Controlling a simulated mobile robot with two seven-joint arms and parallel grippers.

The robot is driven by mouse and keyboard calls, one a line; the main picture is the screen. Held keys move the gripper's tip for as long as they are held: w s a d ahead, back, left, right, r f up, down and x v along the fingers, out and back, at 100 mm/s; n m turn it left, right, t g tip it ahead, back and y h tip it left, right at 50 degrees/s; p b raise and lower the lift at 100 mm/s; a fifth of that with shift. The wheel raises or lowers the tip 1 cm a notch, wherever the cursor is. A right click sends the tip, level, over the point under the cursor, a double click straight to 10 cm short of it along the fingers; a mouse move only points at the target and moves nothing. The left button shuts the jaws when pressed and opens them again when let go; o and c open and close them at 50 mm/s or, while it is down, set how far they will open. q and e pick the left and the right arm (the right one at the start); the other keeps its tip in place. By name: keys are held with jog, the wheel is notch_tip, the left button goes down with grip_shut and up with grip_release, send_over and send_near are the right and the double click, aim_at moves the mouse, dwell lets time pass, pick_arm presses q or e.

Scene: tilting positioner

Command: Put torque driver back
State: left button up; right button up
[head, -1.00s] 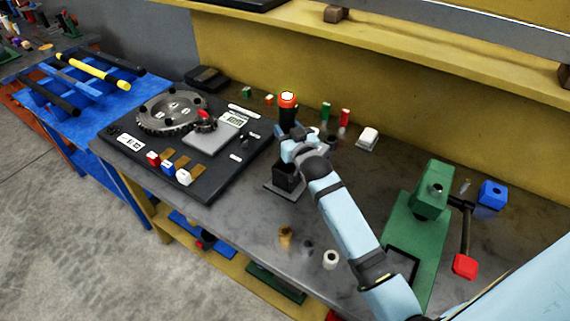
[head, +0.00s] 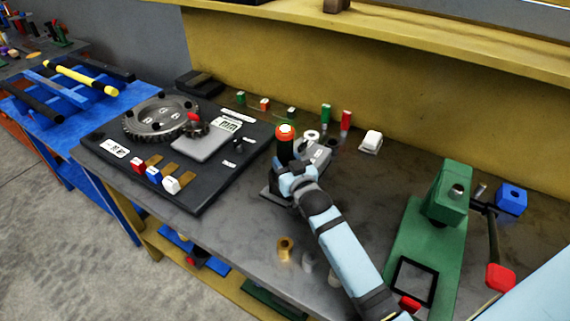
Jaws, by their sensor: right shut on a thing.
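The torque driver (head: 285,143) is a dark upright tool with an orange-red ring and a pale top. My right gripper (head: 292,174) is shut on it from the front side. A dark stand with a flat base (head: 268,193) sits under the gripper on the grey bench. The gripper hides the driver's lower part, so I cannot tell whether its tip is in the stand. My left gripper is not in view.
A black board (head: 215,187) with a gear (head: 160,119) lies left of the driver. A green press (head: 440,222) stands to the right. A brass bushing (head: 285,248) stands in front. Bare bench lies between gripper and press.

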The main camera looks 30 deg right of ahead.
jog(key=shift+s+r, duration=0.15)
jog(key=o, duration=1.3)
jog(key=shift+f, duration=0.2)
jog(key=shift+r, duration=0.2)
jog(key=s, duration=1.2)
jog(key=shift+a+b, duration=0.4)
jog(key=shift+b, duration=0.05)
